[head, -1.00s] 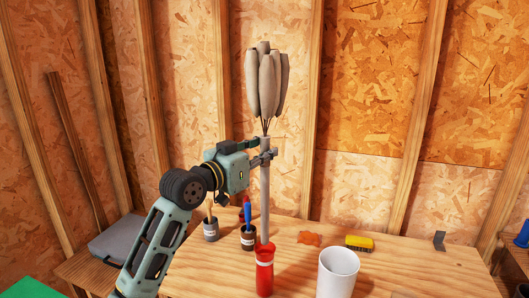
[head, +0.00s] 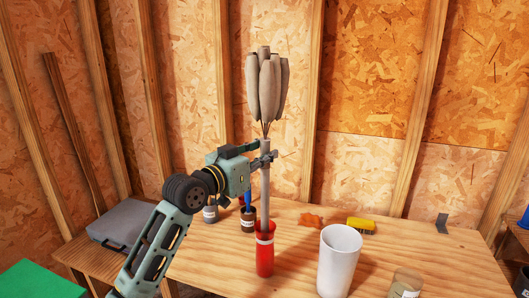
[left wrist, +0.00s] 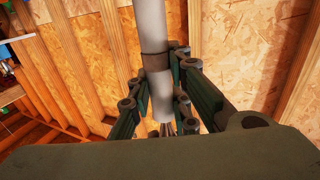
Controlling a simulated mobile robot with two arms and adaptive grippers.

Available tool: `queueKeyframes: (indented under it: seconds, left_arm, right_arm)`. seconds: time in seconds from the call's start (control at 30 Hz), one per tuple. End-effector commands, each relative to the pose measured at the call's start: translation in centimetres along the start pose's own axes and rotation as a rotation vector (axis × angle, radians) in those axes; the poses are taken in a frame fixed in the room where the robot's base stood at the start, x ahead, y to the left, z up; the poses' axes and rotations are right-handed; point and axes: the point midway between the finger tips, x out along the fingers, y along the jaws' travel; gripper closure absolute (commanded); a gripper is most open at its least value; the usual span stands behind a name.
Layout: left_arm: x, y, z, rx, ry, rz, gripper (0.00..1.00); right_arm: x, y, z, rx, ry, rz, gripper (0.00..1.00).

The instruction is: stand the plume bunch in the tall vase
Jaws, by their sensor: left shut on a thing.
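The plume bunch (head: 267,87) has several grey-beige plumes on a long pale grey stem. My left gripper (head: 266,158) is shut on the upper stem, just below the plumes, and holds it nearly upright. The left wrist view shows its fingers around the pale stem (left wrist: 156,62) by a brown band. The narrow red vessel with a white band, apparently the tall vase (head: 265,262), stands on the table under the stem. The stem's lower end meets its top; I cannot tell whether it is inside or behind. My right gripper is not in view.
A wide white vessel (head: 339,265) stands to the right of the red one, with a jar (head: 405,284) further right. Dark pots (head: 248,225) stand behind the stem. The right of the table is fairly clear.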

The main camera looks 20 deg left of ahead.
Motion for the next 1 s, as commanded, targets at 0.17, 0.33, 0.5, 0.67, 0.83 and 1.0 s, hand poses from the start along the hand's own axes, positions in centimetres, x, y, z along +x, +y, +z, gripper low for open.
queueKeyframes:
  seconds: [0.17, 0.33, 0.5, 0.67, 0.83, 1.0]
  left_arm:
    - [0.0, 0.0, 1.7, 0.0, -0.001, 0.0, 1.0]
    - [0.0, 0.0, 3.1, 0.0, 0.0, -0.001, 1.0]
    - [0.0, -0.1, 4.5, 0.0, -0.001, -0.001, 1.0]
    - [0.0, -0.1, 5.7, 0.0, 0.0, 0.0, 1.0]
    - [0.0, 0.0, 7.1, 0.0, -0.001, 0.0, 1.0]
    - [0.0, 0.0, 8.5, 0.0, -0.001, 0.0, 1.0]
  right_arm:
    - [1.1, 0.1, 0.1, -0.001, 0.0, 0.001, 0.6]
    - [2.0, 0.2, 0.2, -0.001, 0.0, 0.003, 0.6]
    - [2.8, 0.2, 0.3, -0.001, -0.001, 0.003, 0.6]
    - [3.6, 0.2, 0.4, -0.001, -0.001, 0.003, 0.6]
    - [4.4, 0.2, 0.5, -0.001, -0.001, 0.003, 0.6]
    - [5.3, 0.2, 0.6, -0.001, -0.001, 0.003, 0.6]
